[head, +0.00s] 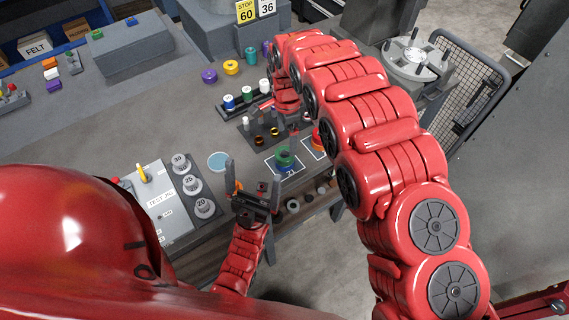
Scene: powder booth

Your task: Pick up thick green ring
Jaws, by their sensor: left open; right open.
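A thick green ring (284,155) sits in a white-outlined square near the table's front edge, with a blue piece showing at its lower side. My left gripper (252,178) is open and empty, just left of and in front of the green ring, apart from it. My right gripper (291,128) hangs beneath its red arm, behind the green ring. It is open, but it is small and partly hidden by the arm. I cannot tell whether it touches anything.
A red and orange ring (317,136) sits in the neighbouring outlined square. A dark peg stand (262,130) is behind. A rack of spools (246,98) stands farther back. A weight block (190,186) and a pale blue disc (218,161) lie left of my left gripper.

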